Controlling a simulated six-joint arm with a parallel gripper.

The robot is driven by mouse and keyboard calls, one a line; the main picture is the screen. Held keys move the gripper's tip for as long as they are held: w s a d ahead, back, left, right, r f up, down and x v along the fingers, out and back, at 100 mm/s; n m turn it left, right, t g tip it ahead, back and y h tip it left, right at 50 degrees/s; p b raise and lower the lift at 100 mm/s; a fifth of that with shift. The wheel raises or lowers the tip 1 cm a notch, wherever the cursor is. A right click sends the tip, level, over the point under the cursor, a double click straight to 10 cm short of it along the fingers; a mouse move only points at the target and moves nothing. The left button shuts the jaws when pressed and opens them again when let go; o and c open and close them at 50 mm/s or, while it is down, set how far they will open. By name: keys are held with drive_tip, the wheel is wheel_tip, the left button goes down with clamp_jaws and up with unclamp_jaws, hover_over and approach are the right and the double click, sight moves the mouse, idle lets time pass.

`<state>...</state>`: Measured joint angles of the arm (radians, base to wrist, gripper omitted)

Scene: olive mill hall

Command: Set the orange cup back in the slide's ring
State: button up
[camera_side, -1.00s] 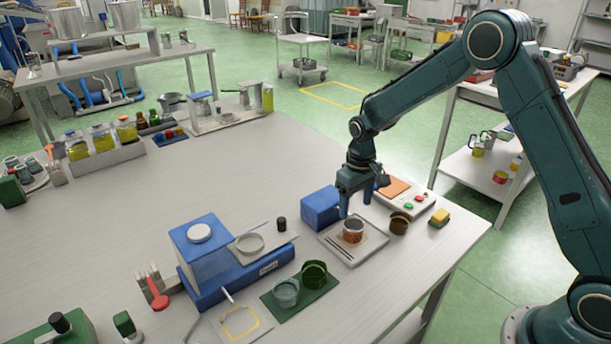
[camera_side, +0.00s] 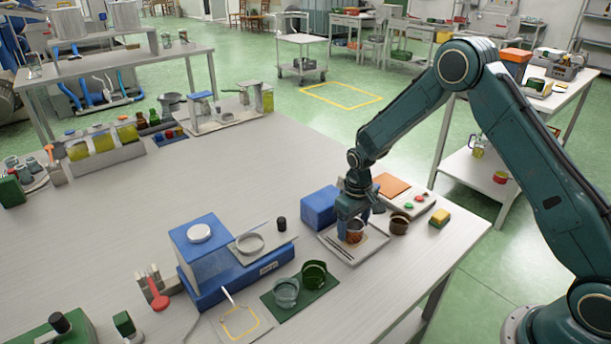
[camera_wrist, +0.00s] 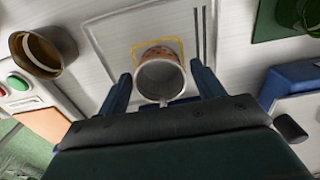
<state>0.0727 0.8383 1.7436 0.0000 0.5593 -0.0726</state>
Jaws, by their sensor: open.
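The orange cup (camera_side: 355,236) stands upright on a pale tray (camera_side: 372,245) near the right side of the table. My gripper (camera_side: 353,232) is lowered over it. In the wrist view the cup (camera_wrist: 160,77) sits between my two open fingers (camera_wrist: 160,92), with a gap on each side. The ring (camera_side: 250,242) is on the slide, a pale plate (camera_side: 262,236) reaching out from the blue device (camera_side: 208,255). The ring looks empty.
A brown cup (camera_side: 399,224) stands just right of the tray, and a blue block (camera_side: 319,207) stands left behind it. A clear cup (camera_side: 286,292) and a green cup (camera_side: 314,274) are on a green mat (camera_side: 300,305). The table's middle is clear.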

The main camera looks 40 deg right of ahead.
drive_tip(key=c, duration=0.7)
drive_tip(key=shift+r, duration=0.1)
drive_tip(key=shift+c, duration=0.2)
